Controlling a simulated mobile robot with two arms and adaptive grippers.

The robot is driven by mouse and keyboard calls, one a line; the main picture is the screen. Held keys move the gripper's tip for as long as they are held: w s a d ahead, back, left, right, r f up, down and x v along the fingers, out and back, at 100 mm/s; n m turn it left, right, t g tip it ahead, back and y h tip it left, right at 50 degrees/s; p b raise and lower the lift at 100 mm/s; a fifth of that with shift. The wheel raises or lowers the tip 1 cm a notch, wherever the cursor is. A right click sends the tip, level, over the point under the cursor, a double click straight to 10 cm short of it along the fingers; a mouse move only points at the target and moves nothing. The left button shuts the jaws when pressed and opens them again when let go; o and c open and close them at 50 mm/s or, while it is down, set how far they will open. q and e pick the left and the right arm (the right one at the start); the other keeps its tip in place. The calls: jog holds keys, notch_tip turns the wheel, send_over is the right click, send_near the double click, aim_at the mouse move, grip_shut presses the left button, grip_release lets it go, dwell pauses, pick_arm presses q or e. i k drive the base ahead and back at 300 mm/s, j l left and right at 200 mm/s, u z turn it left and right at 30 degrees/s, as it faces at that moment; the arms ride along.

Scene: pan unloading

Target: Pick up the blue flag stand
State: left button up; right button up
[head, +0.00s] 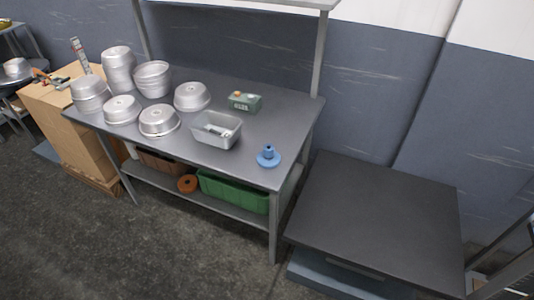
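The blue flag stand (268,157) is a small round base with a short upright stub. It stands upright on the dark metal workbench (262,120), close to its front right corner. Nothing touches it, and no flag shows in it. Neither of my grippers is in the head view.
A rectangular metal pan (217,130) holding small items stands left of the stand. A green box (244,102) is behind it. Several round metal pans (159,121) fill the bench's left half. A lower black table (376,221) is clear. A green crate (233,192) is on the lower shelf.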

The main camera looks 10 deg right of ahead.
aim_at(268, 159)
jog(key=i+l, duration=0.15)
jog(key=l, duration=0.2)
jog(key=i+l, duration=0.1)
jog(key=l, duration=0.3)
jog(key=i+l+z, duration=0.1)
jog(key=l, duration=0.25)
jog(key=i+l, duration=0.2)
jog(key=l, duration=0.15)
jog(key=i+l+z, duration=0.1)
jog(key=l, duration=0.3)
